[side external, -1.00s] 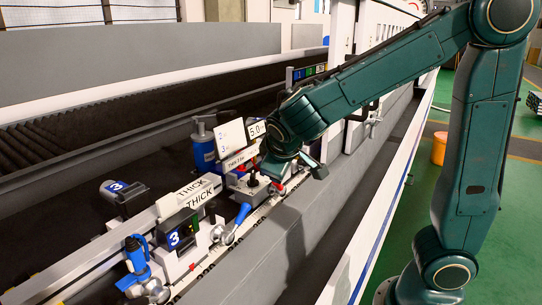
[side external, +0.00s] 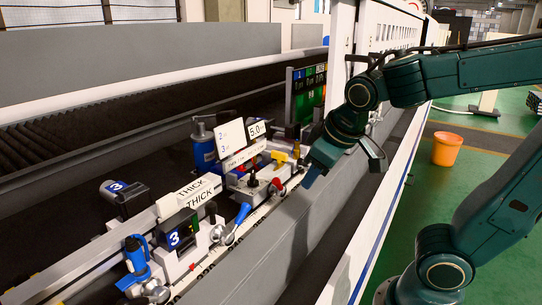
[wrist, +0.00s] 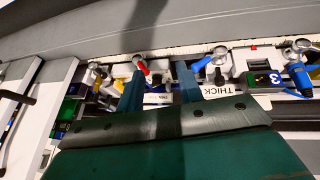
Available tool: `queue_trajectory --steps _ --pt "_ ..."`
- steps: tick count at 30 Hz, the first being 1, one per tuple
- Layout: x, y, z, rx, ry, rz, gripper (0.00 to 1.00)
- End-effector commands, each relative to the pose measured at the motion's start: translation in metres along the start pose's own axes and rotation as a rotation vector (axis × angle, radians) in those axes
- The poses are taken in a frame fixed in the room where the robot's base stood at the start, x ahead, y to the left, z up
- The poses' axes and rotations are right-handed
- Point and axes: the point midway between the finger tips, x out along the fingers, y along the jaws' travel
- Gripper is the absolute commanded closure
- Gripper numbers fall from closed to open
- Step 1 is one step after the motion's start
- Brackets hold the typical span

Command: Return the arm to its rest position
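My gripper (side external: 344,174) hangs above the grey front ledge of the machine, to the right of the clamp units, apart from them. In the wrist view its two teal fingers (wrist: 160,90) are spread with nothing held between them. The clamp unit marked 3 (side external: 180,235) stands on the rail at the front left. White bars marked THICK (side external: 198,192) lie on the rail behind it.
A green display (side external: 310,92) and the white machine housing (side external: 395,30) stand behind my gripper. The long grey ledge (side external: 300,222) runs along the front. An orange bucket (side external: 447,149) stands on the green floor at the right, with clear floor around it.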

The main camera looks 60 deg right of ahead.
Motion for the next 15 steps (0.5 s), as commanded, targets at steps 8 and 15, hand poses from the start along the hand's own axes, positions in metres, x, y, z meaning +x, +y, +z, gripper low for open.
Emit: queue_trajectory --steps 8,15 --pt "-0.032 -0.015 0.040 0.038 0.031 -0.126 0.64" --pt "-0.045 -0.024 0.061 0.039 0.042 -0.175 0.64"
